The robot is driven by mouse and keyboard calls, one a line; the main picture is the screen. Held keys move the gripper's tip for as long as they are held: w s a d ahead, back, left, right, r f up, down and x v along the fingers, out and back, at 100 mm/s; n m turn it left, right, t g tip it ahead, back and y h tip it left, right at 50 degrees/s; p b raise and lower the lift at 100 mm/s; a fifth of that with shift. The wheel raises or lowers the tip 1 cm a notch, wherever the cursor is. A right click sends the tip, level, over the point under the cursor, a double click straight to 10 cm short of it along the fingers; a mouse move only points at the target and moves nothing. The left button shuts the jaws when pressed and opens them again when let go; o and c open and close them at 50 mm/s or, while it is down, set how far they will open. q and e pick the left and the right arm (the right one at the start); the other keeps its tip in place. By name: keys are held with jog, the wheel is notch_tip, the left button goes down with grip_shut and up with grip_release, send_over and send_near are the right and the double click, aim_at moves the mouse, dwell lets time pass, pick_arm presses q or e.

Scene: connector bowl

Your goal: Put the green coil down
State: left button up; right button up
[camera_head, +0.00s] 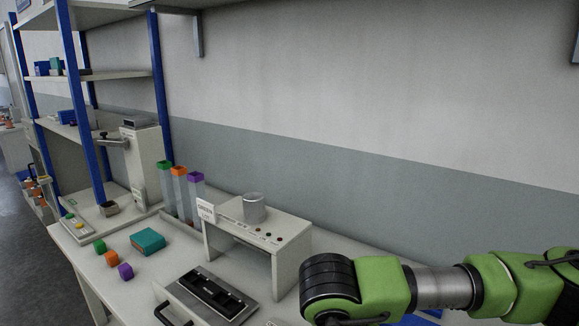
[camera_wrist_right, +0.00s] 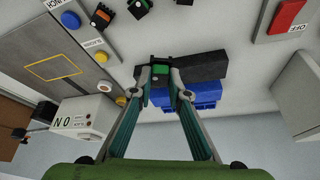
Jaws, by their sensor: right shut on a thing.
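My right gripper (camera_wrist_right: 160,82) shows in the right wrist view, with its two fingers closed on a small black part with a green face, the green coil (camera_wrist_right: 160,70). The coil sits between the fingertips, in front of a black block-like thing (camera_wrist_right: 203,67) and a blue bin (camera_wrist_right: 203,92). I cannot tell whether the coil touches the surface behind it. In the head view my right arm comes in from the right, but its gripper is out of frame. My left gripper is in neither view.
A red switch (camera_wrist_right: 288,15) and a white box (camera_wrist_right: 80,118) stand nearby. The head view shows a white stand (camera_head: 290,262), a dark tray (camera_head: 208,290) and small coloured cubes (camera_head: 112,258).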

jog(key=w+d+n+t+y, duration=0.1)
jog(key=d+n+t+y, duration=0.1)
jog(key=d+n, duration=0.4)
jog(key=n+y, duration=0.1)
jog(key=n, duration=0.4)
jog(key=shift+w+d+r+y, duration=0.15)
jog(key=shift+d+r+y, duration=0.1)
jog(key=shift+y, duration=0.15)
